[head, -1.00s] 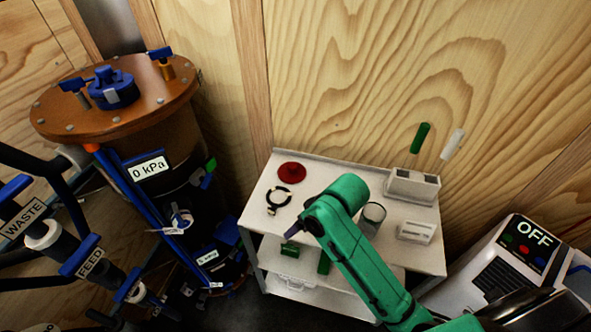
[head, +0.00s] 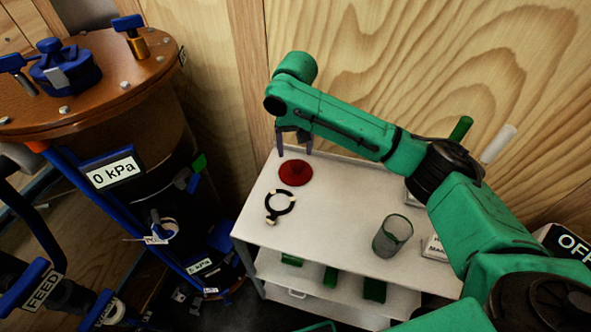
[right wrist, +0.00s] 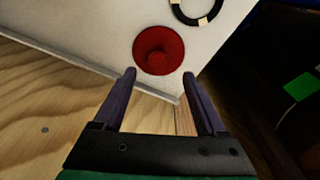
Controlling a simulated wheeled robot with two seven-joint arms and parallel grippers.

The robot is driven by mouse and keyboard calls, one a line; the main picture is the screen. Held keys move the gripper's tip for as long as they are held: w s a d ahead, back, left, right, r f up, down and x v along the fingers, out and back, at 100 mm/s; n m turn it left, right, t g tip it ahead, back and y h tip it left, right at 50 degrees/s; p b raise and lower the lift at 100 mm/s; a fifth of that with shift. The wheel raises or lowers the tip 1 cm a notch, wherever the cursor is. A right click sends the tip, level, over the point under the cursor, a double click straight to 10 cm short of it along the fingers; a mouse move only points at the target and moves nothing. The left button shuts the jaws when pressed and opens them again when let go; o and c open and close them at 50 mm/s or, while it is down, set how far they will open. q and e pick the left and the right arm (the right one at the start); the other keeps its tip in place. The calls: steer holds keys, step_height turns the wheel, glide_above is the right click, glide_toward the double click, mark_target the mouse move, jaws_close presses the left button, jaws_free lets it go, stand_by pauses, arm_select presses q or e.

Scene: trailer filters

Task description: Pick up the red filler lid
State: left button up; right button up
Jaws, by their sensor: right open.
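The red filler lid (head: 295,172) is a round red disc with a raised knob in its middle. It lies on the top shelf of the white cart, near the back left corner. It also shows in the right wrist view (right wrist: 158,50), beyond the fingertips. My right gripper (head: 294,153) is open and empty, pointing down just behind and above the lid. In the right wrist view its two purple fingers (right wrist: 159,72) stand apart, with the lid ahead of the gap and not between them. My left gripper is not in view.
A black ring clamp (head: 279,206) lies just in front of the lid on the white cart (head: 335,215). A clear beaker (head: 392,236) stands to the right. The wooden wall (head: 400,60) rises close behind the cart. A brown-topped tank (head: 110,90) stands at left.

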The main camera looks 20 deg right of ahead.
mark_target(296, 164)
steer(key=f, duration=0.4)
steer(key=w+f, duration=0.1)
steer(key=f, duration=0.2)
steer(key=shift+d+p, duration=0.25)
steer(key=shift+p, duration=0.05)
steer(key=shift+w+f, duration=0.1)
steer(key=shift+f, duration=0.3)
steer(key=c, duration=1)
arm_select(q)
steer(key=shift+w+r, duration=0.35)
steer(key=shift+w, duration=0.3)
arm_select(e)
jaws_close()
steer(key=shift+r, duration=0.15)
